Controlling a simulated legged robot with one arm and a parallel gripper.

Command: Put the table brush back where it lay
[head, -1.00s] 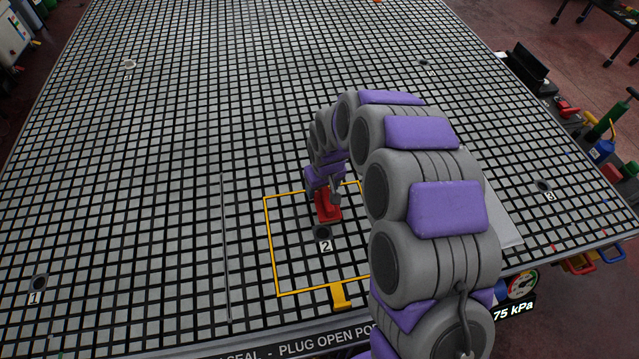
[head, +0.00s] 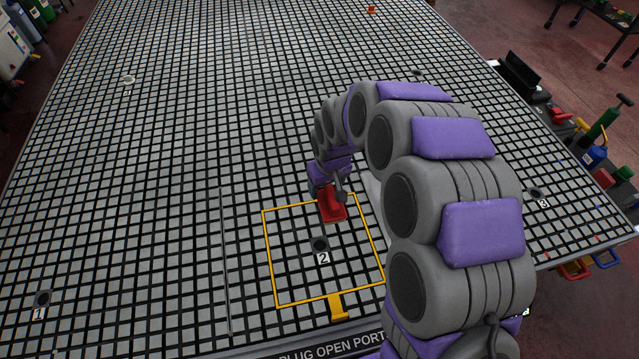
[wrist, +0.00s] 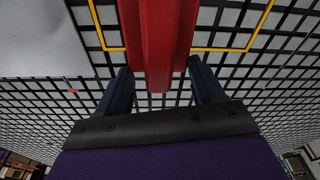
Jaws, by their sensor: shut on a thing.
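The red table brush (head: 332,206) is in my gripper (head: 329,190), over the back edge of the yellow outline (head: 268,255) around port 2 (head: 320,244). In the wrist view the brush (wrist: 158,40) runs up between my two dark fingers, which are shut on it. The yellow line passes behind it on both sides. Its lower face is hidden, so I cannot tell whether it touches the table.
The gridded table (head: 190,150) is mostly bare. Port 1 (head: 42,298) is at the left and port 3 (head: 536,193) at the right. A plain grey sheet (wrist: 35,38) lies beside the outline. Bottles and tools (head: 595,145) stand beyond the right edge.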

